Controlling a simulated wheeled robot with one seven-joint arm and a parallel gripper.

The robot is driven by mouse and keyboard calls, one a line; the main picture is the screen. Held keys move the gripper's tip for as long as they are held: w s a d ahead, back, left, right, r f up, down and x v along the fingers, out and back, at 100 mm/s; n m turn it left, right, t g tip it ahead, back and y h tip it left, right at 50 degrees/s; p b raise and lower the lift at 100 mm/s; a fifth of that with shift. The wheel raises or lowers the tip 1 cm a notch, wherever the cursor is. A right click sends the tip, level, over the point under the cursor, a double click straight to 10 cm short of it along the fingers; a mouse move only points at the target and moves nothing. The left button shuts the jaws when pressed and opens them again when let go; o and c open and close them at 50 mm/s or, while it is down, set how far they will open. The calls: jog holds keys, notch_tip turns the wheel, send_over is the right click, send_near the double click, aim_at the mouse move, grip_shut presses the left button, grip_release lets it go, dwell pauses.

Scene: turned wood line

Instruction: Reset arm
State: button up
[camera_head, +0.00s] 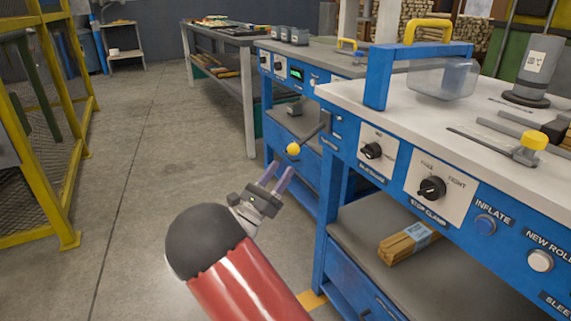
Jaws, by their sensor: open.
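My gripper (278,173) is at the end of my red and black arm, near the middle of the picture. Its two purple-grey fingers point up and away, spread apart with nothing visible between them. Just beyond the fingertips is a yellow ball knob (293,149) on a dark lever (314,132) that sticks out from the blue workbench (345,249). The fingers look apart from the knob, though the exact distance is hard to tell.
The blue bench on the right carries knobs (432,188), buttons and a blue frame with a yellow handle (428,31). Wood strips (408,243) lie on its lower shelf. A yellow mesh cage (42,140) stands at left. Open grey floor (140,160) lies between.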

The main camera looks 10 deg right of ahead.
jog(key=shift+s+f, duration=0.1)
jog(key=s+d+m+g+y, duration=0.7)
jog(key=s+d+m+g, duration=0.8)
jog(key=s+d, duration=0.2)
jog(key=s+a+f+m+y+p, duration=0.1)
jog(key=s+a+f+m+y, duration=0.1)
jog(key=s+m+y, duration=0.55)
jog(key=s+a+r+m+t+y, duration=0.3)
jog(key=s+a+m+t+y, duration=0.2)
jog(key=s+a, duration=0.4)
jog(key=shift+s+a+m+y+p, duration=0.3)
jog(key=shift+a+m+y, duration=0.05)
jog(key=shift+a+m, duration=0.2)
jog(key=shift+f, duration=0.1)
